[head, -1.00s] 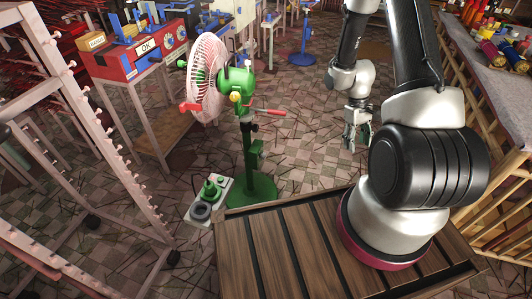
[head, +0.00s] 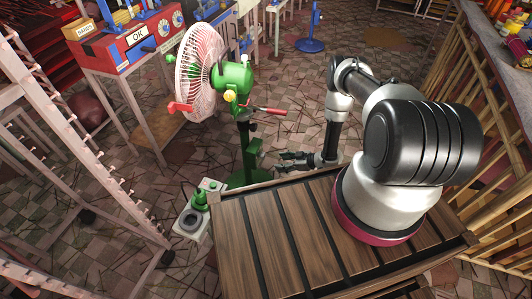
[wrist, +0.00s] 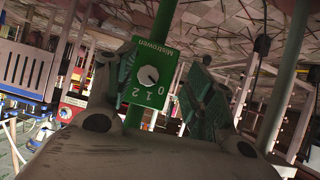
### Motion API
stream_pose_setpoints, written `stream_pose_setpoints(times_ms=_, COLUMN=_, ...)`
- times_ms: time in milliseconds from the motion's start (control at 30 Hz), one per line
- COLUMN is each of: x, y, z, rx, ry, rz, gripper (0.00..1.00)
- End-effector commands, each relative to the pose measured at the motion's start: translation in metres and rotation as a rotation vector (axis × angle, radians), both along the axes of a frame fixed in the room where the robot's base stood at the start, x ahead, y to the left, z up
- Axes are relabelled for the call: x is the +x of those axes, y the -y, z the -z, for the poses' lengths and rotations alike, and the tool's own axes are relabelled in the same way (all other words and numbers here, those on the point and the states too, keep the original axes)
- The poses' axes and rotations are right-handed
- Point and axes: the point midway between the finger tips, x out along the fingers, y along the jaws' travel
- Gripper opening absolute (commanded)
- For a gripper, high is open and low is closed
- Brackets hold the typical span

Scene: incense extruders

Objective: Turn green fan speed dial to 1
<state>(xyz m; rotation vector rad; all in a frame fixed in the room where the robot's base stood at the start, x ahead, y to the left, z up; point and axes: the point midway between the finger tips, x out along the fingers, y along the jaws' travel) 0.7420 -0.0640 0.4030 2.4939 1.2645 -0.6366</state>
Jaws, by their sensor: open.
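The green fan (head: 233,76) with a white cage stands on a green post left of my arm in the head view. In the wrist view its green control box (wrist: 156,58) shows upside down on the post. The white round dial (wrist: 149,75) sits on the box, with the marks 0, 1 and 2 beside it. The dial's pointer is too small to read surely. My gripper (head: 281,161) is open and empty, lying level and pointing left toward the fan post. In the wrist view its two fingers (wrist: 166,84) flank the box, apart from the dial.
A small grey box with green parts (head: 194,215) stands on the floor by the fan base. A red machine (head: 128,45) stands behind left. A pale rack (head: 75,130) fills the left side.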

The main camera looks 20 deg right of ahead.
Motion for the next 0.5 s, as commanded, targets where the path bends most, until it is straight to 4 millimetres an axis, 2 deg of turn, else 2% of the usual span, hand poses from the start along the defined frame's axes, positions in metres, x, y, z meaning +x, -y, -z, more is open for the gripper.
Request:
stream_pose_setpoints(times_ms=100, x=0.010, y=-0.009, z=-0.022, rx=0.062, ry=0.091, rz=-0.004, gripper=0.54)
stream_pose_setpoints(times_ms=167, x=0.014, y=-0.011, z=-0.027, rx=0.074, ry=0.117, rz=-0.002, gripper=0.54)
stream_pose_setpoints(times_ms=500, x=0.042, y=-0.047, z=-0.008, rx=0.070, ry=0.127, rz=-0.006, gripper=0.54)
